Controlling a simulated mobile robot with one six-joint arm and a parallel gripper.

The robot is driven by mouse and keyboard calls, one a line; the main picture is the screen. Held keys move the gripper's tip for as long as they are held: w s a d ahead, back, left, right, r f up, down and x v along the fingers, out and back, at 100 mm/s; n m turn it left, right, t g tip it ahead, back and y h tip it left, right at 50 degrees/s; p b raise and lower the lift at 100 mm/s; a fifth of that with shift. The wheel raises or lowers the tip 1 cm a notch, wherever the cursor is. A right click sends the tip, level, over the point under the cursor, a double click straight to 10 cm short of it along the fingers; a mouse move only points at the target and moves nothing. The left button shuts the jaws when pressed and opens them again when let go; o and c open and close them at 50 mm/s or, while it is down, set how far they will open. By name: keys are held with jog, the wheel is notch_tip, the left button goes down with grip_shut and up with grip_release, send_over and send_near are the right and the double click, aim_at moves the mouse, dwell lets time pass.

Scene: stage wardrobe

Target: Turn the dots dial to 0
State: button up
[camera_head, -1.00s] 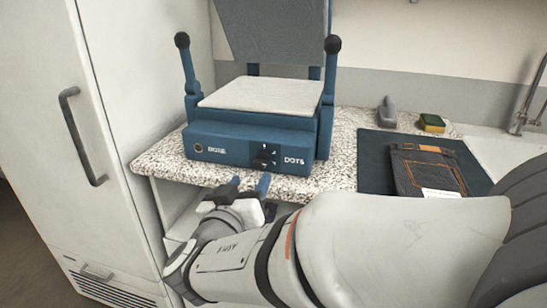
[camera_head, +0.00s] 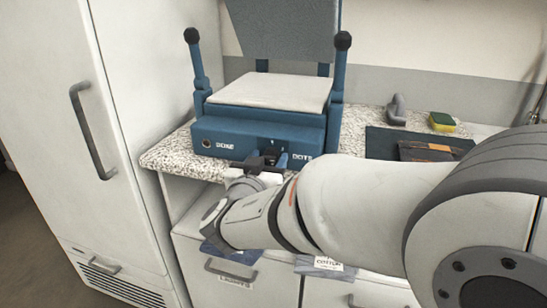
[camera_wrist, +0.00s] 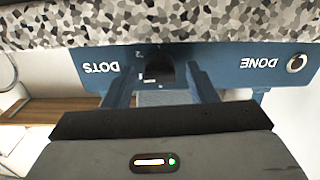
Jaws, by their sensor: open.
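The blue heat press (camera_head: 225,140) stands on the speckled counter. Its front panel carries a round DONE lamp or button at left and the word DOTS at right. The black dots dial (camera_head: 268,152) is between them, partly hidden by my gripper (camera_head: 268,164). In the wrist view, which is upside down, the dial (camera_wrist: 158,66) is a dark knob on the blue panel (camera_wrist: 225,62). My gripper (camera_wrist: 160,82) is open, with one finger on each side of the dial. I cannot tell whether the fingers touch it or which mark it points to.
The tall white cabinet (camera_head: 125,110) stands at left. The counter (camera_head: 170,152) holds a dark mat (camera_head: 380,142) with folded jeans (camera_head: 425,152), partly behind my arm, plus a sponge (camera_head: 442,121) and a grey object (camera_head: 396,110). Labelled drawers (camera_head: 215,262) are below.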

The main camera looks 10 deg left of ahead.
jog(key=c, duration=1)
jog(key=shift+o, duration=0.2)
